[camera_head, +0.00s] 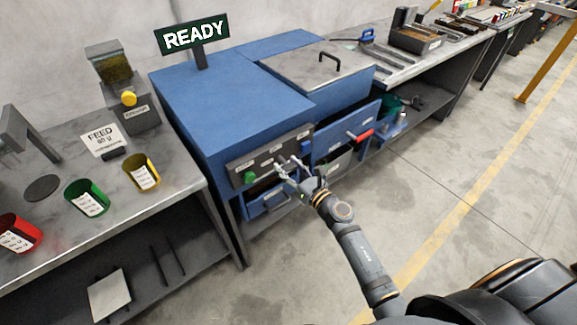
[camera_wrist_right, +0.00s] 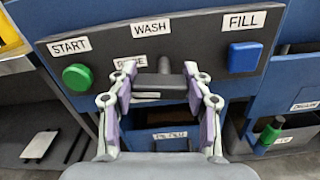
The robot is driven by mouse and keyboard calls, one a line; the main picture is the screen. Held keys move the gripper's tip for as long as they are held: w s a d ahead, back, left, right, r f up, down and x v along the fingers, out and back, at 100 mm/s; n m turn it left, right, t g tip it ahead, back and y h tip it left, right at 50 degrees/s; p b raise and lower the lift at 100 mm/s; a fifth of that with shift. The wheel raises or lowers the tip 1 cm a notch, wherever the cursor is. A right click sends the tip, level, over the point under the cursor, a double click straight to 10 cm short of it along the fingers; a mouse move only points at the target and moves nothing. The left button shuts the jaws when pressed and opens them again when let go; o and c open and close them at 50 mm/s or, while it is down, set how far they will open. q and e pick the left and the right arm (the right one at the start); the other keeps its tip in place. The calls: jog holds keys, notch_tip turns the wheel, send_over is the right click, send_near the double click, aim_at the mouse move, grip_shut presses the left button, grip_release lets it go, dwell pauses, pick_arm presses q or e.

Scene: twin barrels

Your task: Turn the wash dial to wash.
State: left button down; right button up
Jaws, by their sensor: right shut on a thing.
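The wash dial (camera_wrist_right: 160,83) is a dark bar-shaped knob on the dark control panel (camera_wrist_right: 100,62) of the blue machine. In the right wrist view it lies roughly level below the WASH label (camera_wrist_right: 150,29). A second label beside it is partly hidden by a finger. My right gripper (camera_wrist_right: 160,98) is shut on the dial, with one finger at each side. In the head view my right gripper (camera_head: 291,167) reaches the panel, and the dial itself is hard to make out there. My left gripper is not in view.
A green START button (camera_wrist_right: 77,77) is left of the dial and a blue FILL button (camera_wrist_right: 245,57) is right. A READY sign (camera_head: 196,36) stands on the machine. A red handle (camera_head: 360,136) sticks out to the right. Cups stand on the left bench.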

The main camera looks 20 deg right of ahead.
jog(key=m+p, duration=0.1)
jog(key=m, duration=0.2)
jog(key=shift+d+r+m, duration=0.1)
jog(key=shift+r+m, duration=0.05)
jog(key=shift+m, duration=0.25)
jog(key=m+p, duration=0.2)
jog(key=m, duration=0.2)
jog(key=shift+w+d+m+p, duration=0.1)
jog(key=shift+d+m+p, duration=0.05)
jog(key=shift+m+p, duration=0.15)
jog(key=m+p, duration=0.2)
jog(key=m, duration=0.2)
jog(key=shift+d, duration=0.1)
jog(key=shift+m+p, duration=0.8)
jog(key=shift+m, duration=0.9)
jog(key=shift+d+f+m, duration=0.1)
jog(key=shift+f+m, duration=0.1)
jog(key=shift+m, duration=0.1)
jog(key=o, duration=1.2)
